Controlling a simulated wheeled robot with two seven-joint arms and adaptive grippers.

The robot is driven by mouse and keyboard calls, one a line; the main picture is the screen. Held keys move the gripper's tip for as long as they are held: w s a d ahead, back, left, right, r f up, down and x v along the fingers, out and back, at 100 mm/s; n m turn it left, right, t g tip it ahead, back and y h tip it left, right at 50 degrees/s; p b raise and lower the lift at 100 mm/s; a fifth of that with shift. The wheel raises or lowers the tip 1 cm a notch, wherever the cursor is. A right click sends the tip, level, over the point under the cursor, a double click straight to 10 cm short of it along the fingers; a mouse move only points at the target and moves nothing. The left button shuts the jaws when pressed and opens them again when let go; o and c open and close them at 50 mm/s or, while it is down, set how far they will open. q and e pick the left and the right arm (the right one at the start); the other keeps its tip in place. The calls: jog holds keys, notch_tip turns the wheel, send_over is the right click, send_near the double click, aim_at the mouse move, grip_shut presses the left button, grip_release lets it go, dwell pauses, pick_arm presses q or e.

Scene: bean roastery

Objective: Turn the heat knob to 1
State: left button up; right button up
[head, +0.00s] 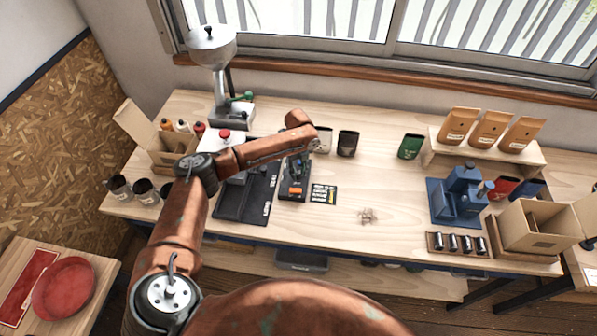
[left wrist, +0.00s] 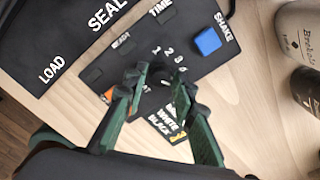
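The dark control panel (head: 294,194) stands on the bench, with an orange part at its front. In the left wrist view the panel (left wrist: 200,22) shows TIME, READY and SHAKE labels, a blue button (left wrist: 208,41) and an arc of numerals starting at 1. My left gripper (head: 298,160) points down over the panel. In the left wrist view its green fingers (left wrist: 158,85) are apart, one on each side of the dark area below the numerals. The heat knob is mostly hidden there; its pointer and any finger contact cannot be made out. My right gripper is out of view.
A black LOAD/SEAL mat (head: 232,205) lies left of the panel. A printed card (head: 323,194) lies just right of it. A blue machine (head: 458,200) and open carton (head: 540,228) are at right. The middle-right bench is mostly clear.

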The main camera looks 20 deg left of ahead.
pick_arm(q)
jog(key=c, duration=0.3)
grip_shut()
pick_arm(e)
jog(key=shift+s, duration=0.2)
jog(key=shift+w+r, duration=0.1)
